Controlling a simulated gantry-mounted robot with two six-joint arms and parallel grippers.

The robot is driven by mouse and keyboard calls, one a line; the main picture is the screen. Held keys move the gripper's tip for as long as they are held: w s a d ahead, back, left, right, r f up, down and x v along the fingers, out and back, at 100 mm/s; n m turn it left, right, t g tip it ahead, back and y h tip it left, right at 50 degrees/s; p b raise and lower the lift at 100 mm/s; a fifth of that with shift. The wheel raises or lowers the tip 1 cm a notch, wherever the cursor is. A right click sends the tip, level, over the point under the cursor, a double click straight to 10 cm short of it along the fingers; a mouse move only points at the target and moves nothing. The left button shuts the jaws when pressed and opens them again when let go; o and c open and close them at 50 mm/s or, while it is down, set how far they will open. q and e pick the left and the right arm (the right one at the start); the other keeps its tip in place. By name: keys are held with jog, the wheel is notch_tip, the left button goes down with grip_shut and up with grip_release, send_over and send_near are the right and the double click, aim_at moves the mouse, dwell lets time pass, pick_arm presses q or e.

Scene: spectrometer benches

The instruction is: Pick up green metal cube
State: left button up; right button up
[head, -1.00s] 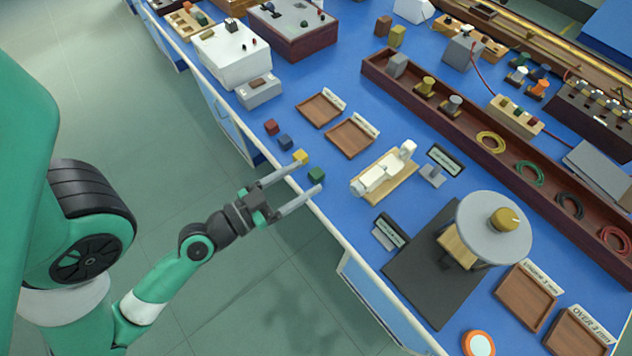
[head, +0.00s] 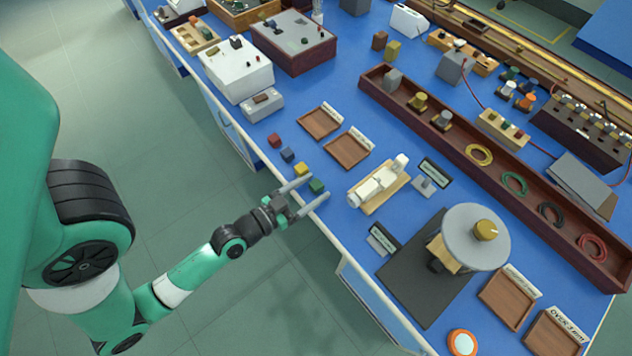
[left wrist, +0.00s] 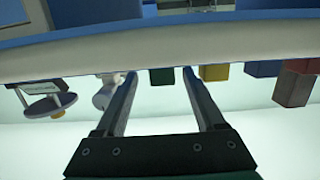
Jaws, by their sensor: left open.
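The green metal cube (head: 316,187) sits on the blue bench near its front edge. It also shows in the left wrist view (left wrist: 161,77), just beyond and between the finger lines. My left gripper (head: 318,190) is open, its two fingers reaching over the bench edge on either side of the green cube's position. In the left wrist view the open fingers (left wrist: 158,80) have nothing between them that I can see held. Whether the fingers touch the cube cannot be told. My right gripper is not in view.
A yellow cube (head: 301,170) is close beside the green cube. A blue cube (head: 287,154) and a red cube (head: 274,140) lie farther along the edge. A white instrument on a wooden base (head: 378,187) stands to the right. Wooden trays (head: 347,151) lie behind.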

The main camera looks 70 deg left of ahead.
aim_at(325, 182)
pick_arm(q)
jog(key=x, duration=0.5)
jog(key=shift+a+r, duration=0.15)
jog(key=shift+r, duration=0.05)
jog(key=shift+f, duration=0.1)
grip_shut()
